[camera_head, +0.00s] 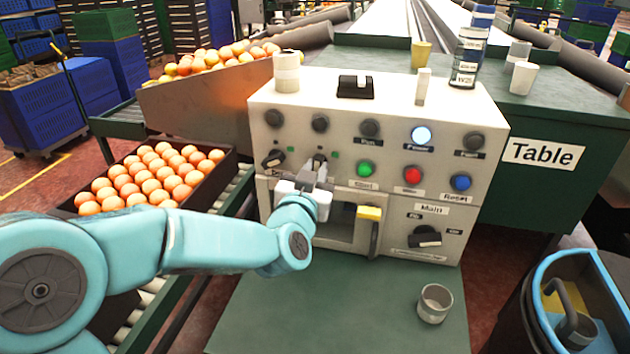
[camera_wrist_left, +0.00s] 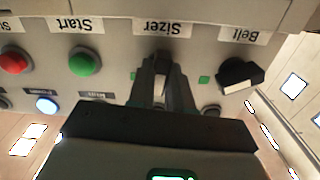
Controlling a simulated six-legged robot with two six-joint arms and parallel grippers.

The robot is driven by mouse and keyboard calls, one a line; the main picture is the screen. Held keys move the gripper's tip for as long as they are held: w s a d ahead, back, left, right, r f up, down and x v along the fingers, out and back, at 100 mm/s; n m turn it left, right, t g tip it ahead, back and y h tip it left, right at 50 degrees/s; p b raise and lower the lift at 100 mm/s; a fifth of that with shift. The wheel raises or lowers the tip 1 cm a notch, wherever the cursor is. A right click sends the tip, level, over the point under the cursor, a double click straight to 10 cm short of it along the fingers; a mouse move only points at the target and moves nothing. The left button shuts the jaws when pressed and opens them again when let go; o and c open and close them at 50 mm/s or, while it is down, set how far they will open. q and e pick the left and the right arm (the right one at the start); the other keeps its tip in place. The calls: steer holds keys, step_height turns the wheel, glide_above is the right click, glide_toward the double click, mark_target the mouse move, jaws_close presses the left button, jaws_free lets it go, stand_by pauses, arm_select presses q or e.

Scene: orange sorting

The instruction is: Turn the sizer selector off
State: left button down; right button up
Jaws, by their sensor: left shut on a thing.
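The sizer selector (camera_wrist_left: 160,86) is a knob on the white control box (camera_head: 290,110). In the left wrist view it sits under the "Sizer" label (camera_wrist_left: 162,28), between the dark fingers of my left gripper (camera_wrist_left: 162,80). In the head view my left gripper (camera_head: 318,166) reaches the front panel from the left and hides most of the selector. The gripper is shut on the selector. The selector's exact pointing direction cannot be told. My right gripper is in neither view.
The belt selector (camera_wrist_left: 240,74) is beside the sizer selector. Green (camera_head: 364,168), red (camera_head: 412,175) and blue (camera_head: 461,183) buttons and the main selector (camera_head: 425,236) are to the right. A cup (camera_head: 434,303) stands in front; an orange tray (camera_head: 232,178) is left.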

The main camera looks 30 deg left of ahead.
arm_select(q)
steer(key=shift+n+b, duration=0.35)
steer(key=shift+n, duration=0.35)
steer(key=shift+r, duration=0.1)
steer(key=c, duration=1)
jaws_free()
steer(key=shift+w, duration=0.1)
steer(key=shift+c, duration=0.2)
steer(key=b+v, duration=0.3)
steer(key=v, duration=1.3)
steer(key=shift+s, duration=0.2)
